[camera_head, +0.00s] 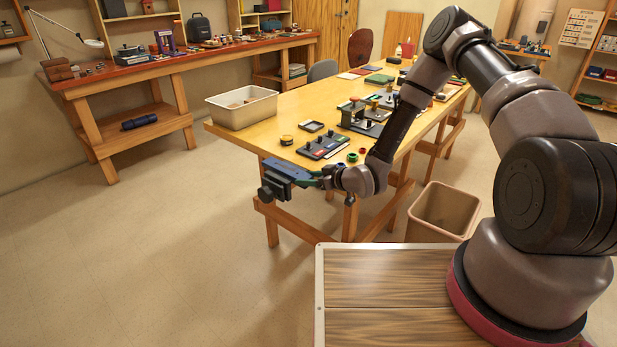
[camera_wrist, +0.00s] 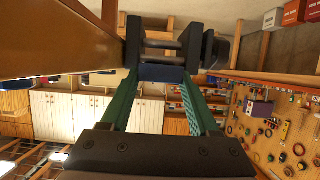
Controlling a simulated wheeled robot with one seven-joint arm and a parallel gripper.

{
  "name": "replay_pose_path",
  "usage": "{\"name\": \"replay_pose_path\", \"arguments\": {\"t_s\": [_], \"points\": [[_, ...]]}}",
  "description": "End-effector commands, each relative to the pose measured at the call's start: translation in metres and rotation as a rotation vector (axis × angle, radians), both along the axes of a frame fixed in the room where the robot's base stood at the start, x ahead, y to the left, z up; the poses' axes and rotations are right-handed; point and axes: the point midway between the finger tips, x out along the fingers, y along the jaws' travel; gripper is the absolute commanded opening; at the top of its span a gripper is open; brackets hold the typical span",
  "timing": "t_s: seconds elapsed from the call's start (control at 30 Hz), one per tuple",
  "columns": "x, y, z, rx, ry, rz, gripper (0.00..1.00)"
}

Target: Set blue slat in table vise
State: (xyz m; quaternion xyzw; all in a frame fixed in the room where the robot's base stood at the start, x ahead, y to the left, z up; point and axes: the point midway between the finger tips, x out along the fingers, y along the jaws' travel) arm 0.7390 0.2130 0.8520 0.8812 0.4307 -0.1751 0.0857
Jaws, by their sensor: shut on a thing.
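The table vise (camera_head: 274,188) is dark and fixed at the near left edge of the long wooden table. It also shows at the top of the wrist view (camera_wrist: 208,48), with its jaws apart and rods between them. My gripper (camera_wrist: 162,78), with green fingers, is shut on the dark blue slat (camera_wrist: 161,73). The slat shows as a short block between the fingertips, right at the vise. In the head view my gripper (camera_head: 312,180) reaches the vise from the right. How deep the slat sits between the jaws, and whether it touches them, I cannot tell.
The wooden table (camera_head: 225,133) carries a white bin (camera_head: 242,108), a dark tool board (camera_head: 322,146) and small parts near the vise. A tan waste bin (camera_head: 444,210) stands on the floor beside the table. The floor at left is clear.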

Motion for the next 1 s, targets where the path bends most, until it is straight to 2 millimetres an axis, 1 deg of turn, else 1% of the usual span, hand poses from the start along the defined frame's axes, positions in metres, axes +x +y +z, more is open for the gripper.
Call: {"name": "replay_pose_path", "arguments": {"t_s": [0.03, 0.07, 0.1, 0.13, 0.43, 0.57, 0.67, 0.9, 1.0], "points": [[0.0, 0.0, -0.001, 0.0, 0.0, 0.0, 0.02], [0.0, 0.0, -0.001, 0.0, 0.0, 0.0, 0.73], [0.0, 0.0, -0.001, 0.0, 0.0, 0.0, 0.88], [0.0, 0.0, -0.001, 0.0, 0.0, 0.0, 0.92], [0.0, 0.0, 0.0, 0.0, 0.0, 0.0, 0.92], [0.0, 0.0, 0.01, 0.0, -0.002, 0.001, 0.92], [-0.008, -0.012, 0.016, -0.001, 0.002, -0.003, 0.92], [-0.039, -0.052, 0.037, -0.002, 0.001, -0.003, 0.92], [-0.05, -0.066, 0.045, -0.001, 0.002, -0.003, 0.92]]}}
